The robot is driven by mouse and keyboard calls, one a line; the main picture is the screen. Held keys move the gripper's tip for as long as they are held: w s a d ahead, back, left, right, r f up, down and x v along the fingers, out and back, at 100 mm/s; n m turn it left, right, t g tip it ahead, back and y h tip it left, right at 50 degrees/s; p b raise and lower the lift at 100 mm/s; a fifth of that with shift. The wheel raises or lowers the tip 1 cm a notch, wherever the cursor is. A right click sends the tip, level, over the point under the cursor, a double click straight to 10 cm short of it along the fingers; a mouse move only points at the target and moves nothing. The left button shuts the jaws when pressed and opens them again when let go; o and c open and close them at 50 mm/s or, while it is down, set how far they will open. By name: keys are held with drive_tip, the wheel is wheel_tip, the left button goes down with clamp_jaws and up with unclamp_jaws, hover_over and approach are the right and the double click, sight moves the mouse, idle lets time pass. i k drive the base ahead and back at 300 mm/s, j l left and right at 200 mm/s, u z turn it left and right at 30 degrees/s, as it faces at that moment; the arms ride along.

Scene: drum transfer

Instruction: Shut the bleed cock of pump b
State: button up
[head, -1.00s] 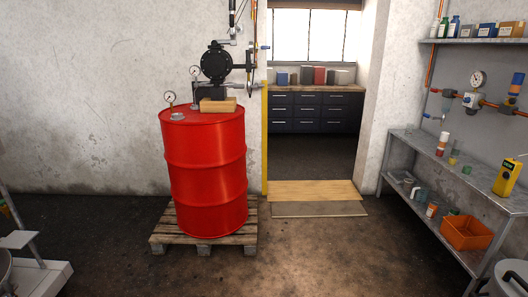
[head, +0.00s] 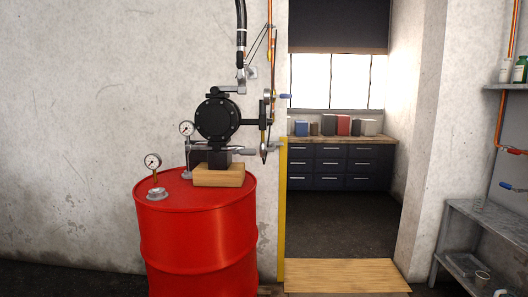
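A black round-bodied pump (head: 218,120) stands on a wooden block (head: 219,175) on top of a red drum (head: 200,235). No label reading "b" can be made out on it. A blue lever (head: 286,96) sticks out to the right from the pipework beside the pump, roughly level. I cannot tell whether this is the bleed cock, or whether it is open or shut. One gauge (head: 186,128) stands just left of the pump, and another gauge (head: 153,161) stands on the drum lid. My gripper is not in view.
A doorway with a yellow edge (head: 282,210) opens right of the drum, with a wooden ramp (head: 345,276) on its floor. Dark drawers (head: 343,167) stand beyond. A grey shelf unit (head: 475,235) is at right, near another blue lever (head: 513,187).

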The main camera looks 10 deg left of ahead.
sight(242, 152)
drive_tip(key=i+j, duration=0.2)
drive_tip(key=j, duration=0.2)
drive_tip(key=i+j+u, duration=0.15)
drive_tip(key=j, duration=0.25)
drive_tip(key=i+j, duration=0.3)
drive_tip(key=j+u, duration=0.05)
drive_tip(key=j, duration=0.05)
